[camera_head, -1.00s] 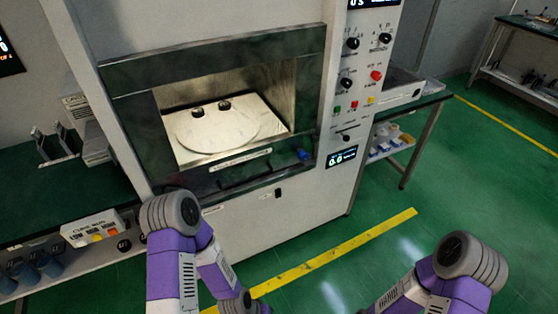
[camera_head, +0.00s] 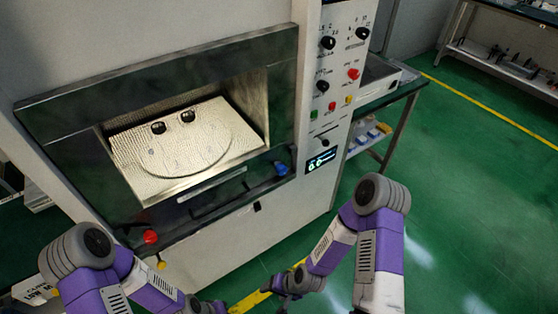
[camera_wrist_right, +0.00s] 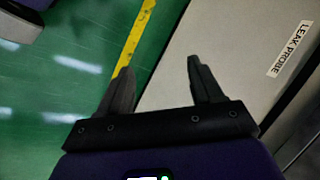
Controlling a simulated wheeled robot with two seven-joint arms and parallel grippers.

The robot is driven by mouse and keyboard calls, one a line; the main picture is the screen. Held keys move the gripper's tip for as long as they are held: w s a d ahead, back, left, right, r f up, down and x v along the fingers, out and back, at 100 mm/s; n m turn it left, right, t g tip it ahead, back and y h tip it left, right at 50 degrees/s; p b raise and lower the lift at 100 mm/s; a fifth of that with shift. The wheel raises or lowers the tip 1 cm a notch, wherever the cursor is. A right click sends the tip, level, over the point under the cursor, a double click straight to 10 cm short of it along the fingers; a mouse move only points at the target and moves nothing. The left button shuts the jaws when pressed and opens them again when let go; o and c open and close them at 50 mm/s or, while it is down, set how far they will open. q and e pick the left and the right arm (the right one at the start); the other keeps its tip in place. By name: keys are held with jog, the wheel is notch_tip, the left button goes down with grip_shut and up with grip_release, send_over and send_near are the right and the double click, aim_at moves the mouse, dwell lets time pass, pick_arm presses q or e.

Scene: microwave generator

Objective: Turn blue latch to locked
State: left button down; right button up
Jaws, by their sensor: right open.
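The blue latch (camera_head: 281,168) is a small knob at the right end of the dark lower frame of the microwave chamber opening. My right gripper (camera_head: 287,284) is low in front of the white cabinet, below the latch and apart from it. In the right wrist view its two dark fingers (camera_wrist_right: 160,82) are spread with nothing between them. The latch does not show there. My left arm comes in at the lower left, and its gripper cannot be made out at the bottom edge.
The open chamber holds a round plate (camera_head: 187,150). A red knob (camera_head: 150,237) sits on the lower left of the frame. A control panel (camera_head: 335,85) with knobs and buttons is at the right. A side table (camera_head: 395,97) stands beyond; green floor is clear at right.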

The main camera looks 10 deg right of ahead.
jog(key=w+a+r+m+t+y+p, duration=0.1)
jog(key=w+r+m+t+p, duration=0.2)
jog(key=w+r+m+t, duration=0.55)
jog(key=m+t+h+p, duration=0.4)
jog(key=m+h, duration=0.1)
jog(key=m, duration=0.7)
send_near(284, 172)
jog(key=w, duration=0.2)
jog(key=shift+b+x, duration=0.3)
jog(key=shift+x, duration=3.7)
jog(key=shift+s+a+f, duration=0.1)
jog(key=shift+a+f, duration=0.1)
